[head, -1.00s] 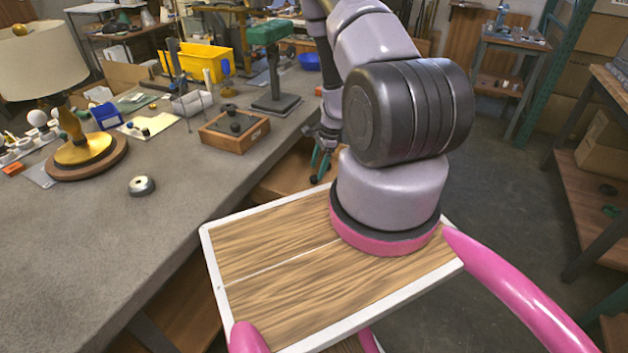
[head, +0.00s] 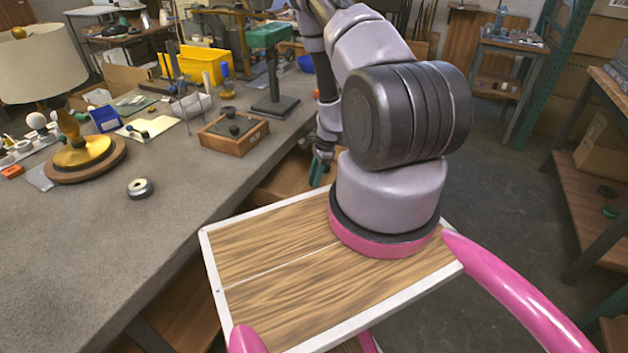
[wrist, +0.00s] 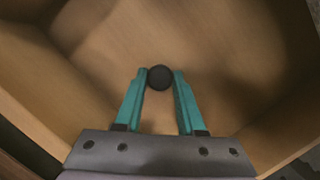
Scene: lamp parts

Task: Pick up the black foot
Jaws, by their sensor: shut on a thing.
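The black foot (wrist: 160,77) is a small, dark, round piece in the wrist view. It sits between the tips of my gripper's teal fingers (wrist: 160,80), which are shut on it. Below it is the tan floor of an open wooden drawer or box; I cannot tell whether the foot touches that floor. In the head view my gripper (head: 320,172) is at the bench's right edge, beside the wooden drawer (head: 272,184). The foot cannot be made out in the head view.
Drawer walls (wrist: 45,115) rise around my gripper. The grey bench (head: 90,250) holds a lamp (head: 85,155), a metal ring (head: 140,188), a wooden box with dark pieces (head: 234,132) and a green-topped stand (head: 272,75). Open floor lies to the right.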

